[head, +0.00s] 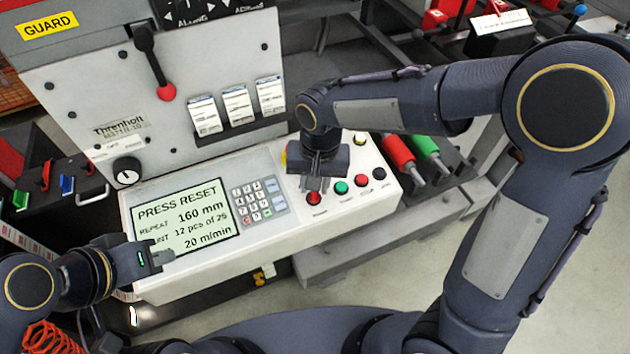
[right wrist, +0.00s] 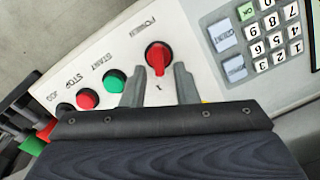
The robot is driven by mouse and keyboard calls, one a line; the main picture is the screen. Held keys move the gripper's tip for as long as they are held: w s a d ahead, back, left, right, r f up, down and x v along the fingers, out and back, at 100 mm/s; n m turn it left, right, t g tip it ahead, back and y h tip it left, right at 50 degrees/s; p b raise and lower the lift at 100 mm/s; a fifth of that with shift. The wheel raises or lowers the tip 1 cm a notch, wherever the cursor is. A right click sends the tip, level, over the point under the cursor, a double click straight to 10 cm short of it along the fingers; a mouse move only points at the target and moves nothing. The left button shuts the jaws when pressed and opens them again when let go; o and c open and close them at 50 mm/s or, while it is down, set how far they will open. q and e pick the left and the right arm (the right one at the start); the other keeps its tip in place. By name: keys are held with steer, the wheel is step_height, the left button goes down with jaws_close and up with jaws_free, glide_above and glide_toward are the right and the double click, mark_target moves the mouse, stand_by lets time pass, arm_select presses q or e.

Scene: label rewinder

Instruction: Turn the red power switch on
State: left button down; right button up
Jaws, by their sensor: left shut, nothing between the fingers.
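The red power switch (right wrist: 158,56) is a rotary knob on the white control panel, with its upside-down POWER label above it in the right wrist view. Its grip bar lies roughly upright in that picture, and a small mark is below it. In the head view the switch (head: 313,198) shows just below my right gripper (head: 316,184). The right gripper's fingers (right wrist: 160,84) are apart, one on each side of the knob's lower end, with gaps visible and nothing gripped.
The lit display (head: 187,217) reads PRESS RESET, beside a keypad (head: 259,199). A green button (right wrist: 115,80) and a red button (right wrist: 88,99) sit close to the switch. Red (head: 399,152) and green (head: 426,145) handles stand right of the panel. A black lever with a red knob (head: 166,92) is above.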

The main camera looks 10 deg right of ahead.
mark_target(320, 195)
steer(key=r, duration=0.7)
steer(key=shift+d+r, duration=0.25)
steer(key=shift+r, duration=0.15)
stand_by(0.3)
steer(key=s+d+t+y, duration=0.1)
steer(key=s+d, duration=0.3)
steer(key=s, duration=0.1)
steer(key=s+d+t+y, duration=0.1)
steer(key=s+d+t, duration=0.1)
steer(key=s+d, duration=0.3)
steer(key=s+d+t+y, duration=0.1)
steer(key=s+d+t, duration=0.1)
steer(key=s+d, duration=0.3)
steer(key=shift+s+d+f, duration=0.15)
steer(key=shift+s+d, duration=0.05)
steer(key=shift+s, duration=0.25)
stand_by(1.2)
